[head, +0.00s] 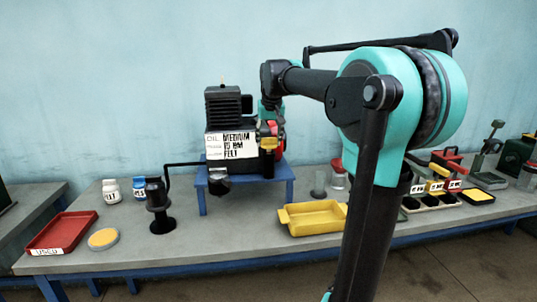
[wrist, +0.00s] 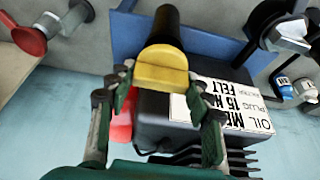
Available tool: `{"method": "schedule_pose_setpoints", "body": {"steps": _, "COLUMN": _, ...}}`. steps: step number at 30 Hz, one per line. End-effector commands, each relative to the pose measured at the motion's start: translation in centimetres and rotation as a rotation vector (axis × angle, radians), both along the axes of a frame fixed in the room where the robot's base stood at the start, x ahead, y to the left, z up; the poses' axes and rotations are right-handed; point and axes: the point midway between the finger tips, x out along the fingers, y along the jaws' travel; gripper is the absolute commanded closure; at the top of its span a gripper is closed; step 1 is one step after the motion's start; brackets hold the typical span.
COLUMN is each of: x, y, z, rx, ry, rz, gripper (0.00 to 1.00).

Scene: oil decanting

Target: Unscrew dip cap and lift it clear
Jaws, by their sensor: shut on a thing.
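The yellow dip cap (wrist: 162,68) shows between my two fingertips in the wrist view, with a black cylinder (wrist: 165,25) directly beyond it. My gripper (wrist: 162,82) is shut on the cap from both sides. In the head view the yellow cap (head: 267,130) is at the right side of the black machine (head: 225,107), and my gripper (head: 268,117) is above it, partly hidden. I cannot tell whether the cap is still seated or turned loose.
The machine stands on a blue stand (head: 203,192) with a white oil label (head: 231,145). A yellow tray (head: 313,228) lies in front, a red tray (head: 64,230) at left. A black cup (head: 160,220) and small bottles (head: 111,191) stand left; several handled tools (head: 437,185) stand right.

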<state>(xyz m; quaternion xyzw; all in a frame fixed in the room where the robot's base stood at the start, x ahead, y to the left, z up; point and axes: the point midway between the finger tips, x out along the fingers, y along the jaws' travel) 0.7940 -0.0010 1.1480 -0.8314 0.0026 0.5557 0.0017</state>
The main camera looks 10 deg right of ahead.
Motion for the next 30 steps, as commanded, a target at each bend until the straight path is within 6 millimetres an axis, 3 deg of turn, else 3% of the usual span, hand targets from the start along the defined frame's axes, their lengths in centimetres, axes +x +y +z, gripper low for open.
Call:
{"method": "schedule_pose_setpoints", "body": {"steps": 5, "x": 0.0, "y": 0.0, "z": 0.6, "rx": 0.0, "ry": 0.0, "rz": 0.0, "gripper": 0.89}}
{"method": "schedule_pose_setpoints", "body": {"steps": 30, "x": 0.0, "y": 0.0, "z": 8.2, "rx": 0.0, "ry": 0.0, "rz": 0.0, "gripper": 0.89}}
